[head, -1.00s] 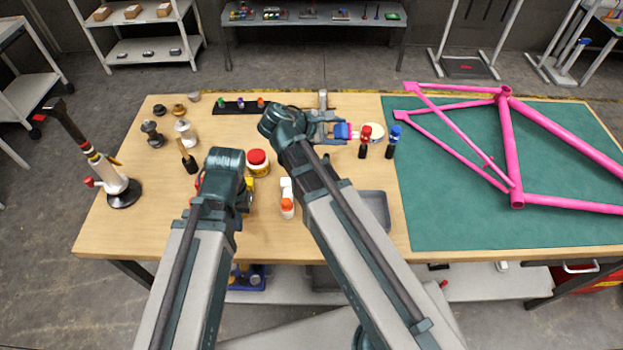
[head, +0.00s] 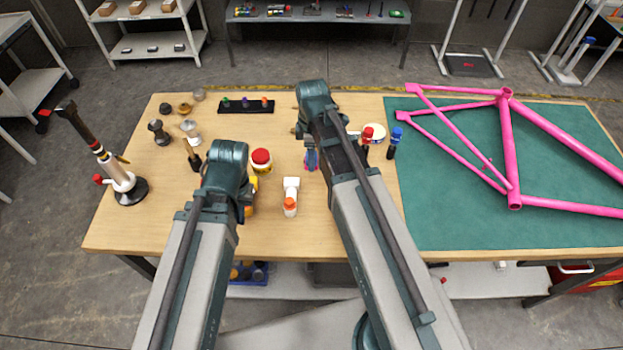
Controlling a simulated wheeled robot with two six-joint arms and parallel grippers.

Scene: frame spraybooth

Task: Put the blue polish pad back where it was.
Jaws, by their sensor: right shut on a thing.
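My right gripper (head: 311,160) points down over the middle of the table, partly hidden by its own wrist. It is shut on a small blue and pink piece, which looks like the blue polish pad; only a sliver shows between the fingers. My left gripper (head: 247,197) is mostly hidden behind its own wrist at the left of the table's middle, so its jaws cannot be made out. A black strip (head: 246,106) holding green, blue and orange small items lies at the back of the table.
A red-lidded jar (head: 261,161) and a white bottle with an orange part (head: 290,197) stand between my arms. Red-topped (head: 367,134) and blue-topped (head: 396,137) tools stand right of my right gripper. A pink frame (head: 510,150) lies on the green mat (head: 450,215).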

